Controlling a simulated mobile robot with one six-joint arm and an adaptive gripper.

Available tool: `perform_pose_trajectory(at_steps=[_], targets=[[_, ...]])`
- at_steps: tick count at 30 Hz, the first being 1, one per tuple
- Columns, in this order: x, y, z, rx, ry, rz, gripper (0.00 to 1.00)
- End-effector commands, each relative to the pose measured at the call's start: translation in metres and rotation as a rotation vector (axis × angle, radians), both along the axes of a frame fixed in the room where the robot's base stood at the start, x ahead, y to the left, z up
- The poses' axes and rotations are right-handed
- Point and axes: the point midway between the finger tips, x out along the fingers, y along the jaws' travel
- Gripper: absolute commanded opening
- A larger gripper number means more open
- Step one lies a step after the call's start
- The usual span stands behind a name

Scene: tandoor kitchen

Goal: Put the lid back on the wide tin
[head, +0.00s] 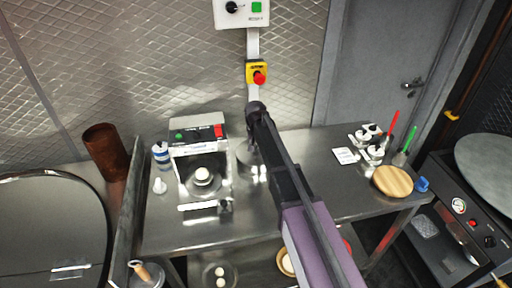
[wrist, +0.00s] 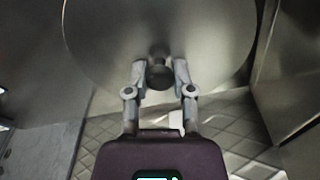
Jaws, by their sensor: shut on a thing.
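My gripper (wrist: 160,70) is shut on the dark round knob (wrist: 159,76) of a wide, shiny metal lid (wrist: 105,45). The lid fills the upper middle of the wrist view, and its curved rim shows below the knob. In the head view a silver round metal shape (head: 244,155) stands on the steel table, right of the press machine and partly behind my arm. I cannot tell there which part is lid and which is the wide tin, or whether they touch. My arm hides the gripper's fingertips in the head view.
The press machine (head: 200,150) stands close on the left, with a white-blue bottle (head: 161,154) beside it. A round wooden board (head: 392,181), small pots and red and green handled tools are at the right. The steel table (head: 322,190) is clear right of my arm.

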Motion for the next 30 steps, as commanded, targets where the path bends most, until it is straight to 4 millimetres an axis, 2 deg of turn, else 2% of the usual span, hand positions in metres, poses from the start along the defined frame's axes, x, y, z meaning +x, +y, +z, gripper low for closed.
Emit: perform_pose_trajectory(at_steps=[29, 30], targets=[[-0.0006, 0.0017, -0.0004, 0.0, 0.0, 0.001, 0.0], [-0.0006, 0.0017, -0.0004, 0.0, 0.0, 0.001, 0.43]])
